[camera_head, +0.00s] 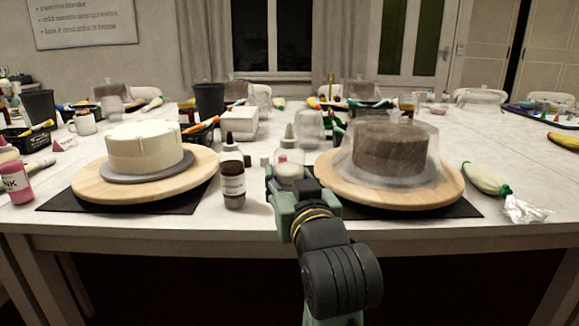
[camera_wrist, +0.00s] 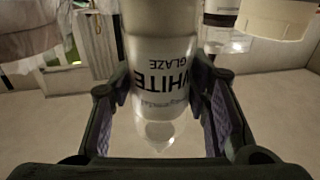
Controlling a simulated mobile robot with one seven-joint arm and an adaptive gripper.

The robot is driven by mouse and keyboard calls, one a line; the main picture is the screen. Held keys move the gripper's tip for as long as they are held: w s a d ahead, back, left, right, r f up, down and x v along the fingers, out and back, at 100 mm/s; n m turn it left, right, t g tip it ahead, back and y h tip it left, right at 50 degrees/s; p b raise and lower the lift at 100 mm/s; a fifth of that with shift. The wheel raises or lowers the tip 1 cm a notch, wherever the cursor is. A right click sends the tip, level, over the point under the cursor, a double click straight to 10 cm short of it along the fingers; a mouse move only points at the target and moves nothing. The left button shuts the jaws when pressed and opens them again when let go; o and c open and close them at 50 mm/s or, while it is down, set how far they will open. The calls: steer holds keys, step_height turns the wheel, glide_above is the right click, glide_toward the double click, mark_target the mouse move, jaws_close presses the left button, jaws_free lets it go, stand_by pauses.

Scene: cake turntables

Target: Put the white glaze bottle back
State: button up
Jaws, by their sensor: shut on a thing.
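The white glaze bottle (camera_head: 289,168) stands upright between the two turntables in the head view, its lower part hidden by my gripper (camera_head: 289,190). In the wrist view the bottle (camera_wrist: 158,50) sits between my fingers, with its "WHITE GLAZE" label upside down in the picture. My gripper is shut on the bottle. I cannot tell whether the bottle's base touches the table. A dark brown bottle (camera_head: 232,180) with a pale label stands to the left, apart from my gripper.
A white cake (camera_head: 145,147) is on the left turntable (camera_head: 88,184). A brown cake under a clear cover (camera_head: 420,165) is on the right turntable (camera_head: 375,197), close beside my gripper. A white box (camera_head: 232,124) stands behind. A piping bag (camera_head: 484,179) lies at right.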

mark_target(290, 170)
steer(key=shift+w+r+p, duration=0.3)
steer(key=shift+w+p, duration=0.35)
steer(key=shift+p, duration=0.05)
steer(key=shift+w+p, duration=0.35)
steer(key=shift+p, duration=0.45)
steer(key=shift+w+f+p, duration=0.75)
steer(key=shift+w+f, duration=0.1)
steer(key=shift+w, duration=0.75)
steer(key=shift+w+f+p, duration=0.7)
steer(key=shift+w+f, duration=0.15)
steer(key=shift+w, duration=0.8)
steer(key=shift+w+f+p, duration=0.75)
steer(key=shift+w+f, duration=0.1)
steer(key=shift+w, duration=0.75)
steer(key=shift+f, duration=0.3)
steer(key=o, duration=0.8)
